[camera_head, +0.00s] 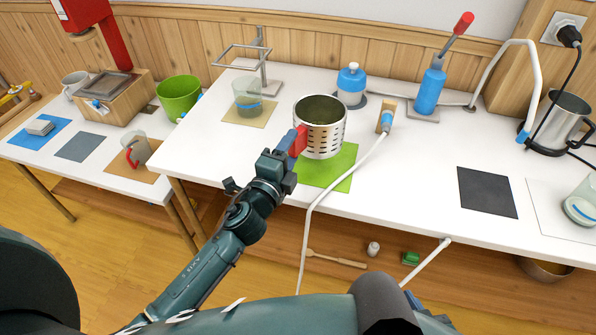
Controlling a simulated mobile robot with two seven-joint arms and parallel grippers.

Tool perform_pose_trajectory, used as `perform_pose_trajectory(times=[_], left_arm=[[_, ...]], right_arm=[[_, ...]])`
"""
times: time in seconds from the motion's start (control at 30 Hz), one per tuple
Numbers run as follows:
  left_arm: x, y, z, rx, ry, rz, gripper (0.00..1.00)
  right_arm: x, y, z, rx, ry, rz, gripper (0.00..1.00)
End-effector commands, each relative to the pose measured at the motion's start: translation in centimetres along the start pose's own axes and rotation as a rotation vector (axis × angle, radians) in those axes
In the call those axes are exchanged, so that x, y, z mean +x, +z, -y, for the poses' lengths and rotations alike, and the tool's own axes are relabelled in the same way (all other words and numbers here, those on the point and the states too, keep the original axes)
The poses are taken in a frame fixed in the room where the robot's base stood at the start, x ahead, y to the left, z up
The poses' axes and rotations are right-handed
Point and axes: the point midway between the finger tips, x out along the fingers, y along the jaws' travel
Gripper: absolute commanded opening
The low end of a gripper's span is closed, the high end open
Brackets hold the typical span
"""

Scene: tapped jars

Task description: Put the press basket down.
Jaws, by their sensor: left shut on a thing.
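The press basket (322,136), a silver cylinder with holes in its wall, is upright near the front of the white table. My left gripper (298,141) is shut on the basket's red handle at its left side. A bright green mat (340,176) lies under and in front of the basket. I cannot tell whether the basket's bottom touches the mat or hangs a little above it. My right gripper is not in view.
A glass jar (246,91) stands on a tan mat behind left, near a metal stand (264,62). A blue-and-white bottle (351,84) is behind the basket. A white hose (340,176) hangs over the front edge. Right of it the table is clear up to a dark mat (487,192).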

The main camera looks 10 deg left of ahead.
Motion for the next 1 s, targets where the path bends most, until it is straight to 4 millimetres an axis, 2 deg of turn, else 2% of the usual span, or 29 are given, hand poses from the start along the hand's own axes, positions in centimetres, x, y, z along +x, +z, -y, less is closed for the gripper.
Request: perform_pose_trajectory(times=[0.03,0.27,0.5,0.9,0.93,1.0], left_arm=[[0.1,-0.1,-1.0,-0.004,-0.005,0.000,0.14],[0.0,0.0,-2.7,-0.001,-0.006,0.000,0.14],[0.0,0.0,-5.9,-0.003,-0.006,0.000,0.14],[0.0,0.0,-6.3,0.000,-0.007,-0.001,0.14],[0.0,0.0,-6.4,0.000,-0.002,0.000,0.56],[0.0,0.0,-6.3,0.000,-0.001,0.001,0.61]], right_arm=[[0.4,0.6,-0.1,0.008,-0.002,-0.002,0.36],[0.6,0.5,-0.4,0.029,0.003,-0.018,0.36],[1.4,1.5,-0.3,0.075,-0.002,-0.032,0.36],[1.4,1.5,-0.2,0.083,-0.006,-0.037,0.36],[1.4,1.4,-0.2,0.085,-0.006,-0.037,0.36],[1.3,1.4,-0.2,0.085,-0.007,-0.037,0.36]])
